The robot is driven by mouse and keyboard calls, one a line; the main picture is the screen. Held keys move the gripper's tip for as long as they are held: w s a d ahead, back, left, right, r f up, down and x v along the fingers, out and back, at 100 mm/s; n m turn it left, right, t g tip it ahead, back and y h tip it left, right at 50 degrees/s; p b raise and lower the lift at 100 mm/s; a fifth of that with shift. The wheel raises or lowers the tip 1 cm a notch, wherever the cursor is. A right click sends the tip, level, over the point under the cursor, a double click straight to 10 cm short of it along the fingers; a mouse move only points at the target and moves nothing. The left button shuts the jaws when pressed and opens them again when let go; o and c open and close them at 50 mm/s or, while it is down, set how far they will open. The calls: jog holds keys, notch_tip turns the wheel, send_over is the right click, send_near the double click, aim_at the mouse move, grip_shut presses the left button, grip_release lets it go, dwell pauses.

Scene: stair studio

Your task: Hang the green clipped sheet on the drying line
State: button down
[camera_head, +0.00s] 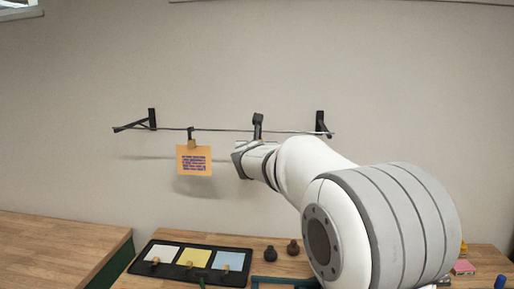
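The drying line (222,130) runs thinly along the wall between two black brackets. An orange sheet with purple print (194,161) hangs from it by a clip, left of my arm. My arm reaches up to the line from the lower right, and my gripper (256,150) is at its far end, near the line. The fingertips are hidden behind my wrist, so I cannot tell whether they are open or shut. No green sheet shows; anything the gripper holds is hidden. A dark upright piece (257,125) stands at the line above the wrist; I cannot tell what it belongs to.
A black tray (190,275) on the wooden bench holds white, yellow and blue clipped sheets. Two small dark objects (281,249) stand right of it. A pink block (464,267) and a blue item (500,282) are at the far right. The wall around the orange sheet is clear.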

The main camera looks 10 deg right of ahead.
jog(key=shift+f+b, duration=0.35)
jog(key=shift+b, duration=0.1)
dwell(0.4)
jog(key=c, duration=1.2)
grip_release()
jog(key=shift+c, duration=0.2)
jog(key=f+b+v, duration=0.1)
jog(key=v, duration=0.6)
jog(key=shift+s, duration=0.1)
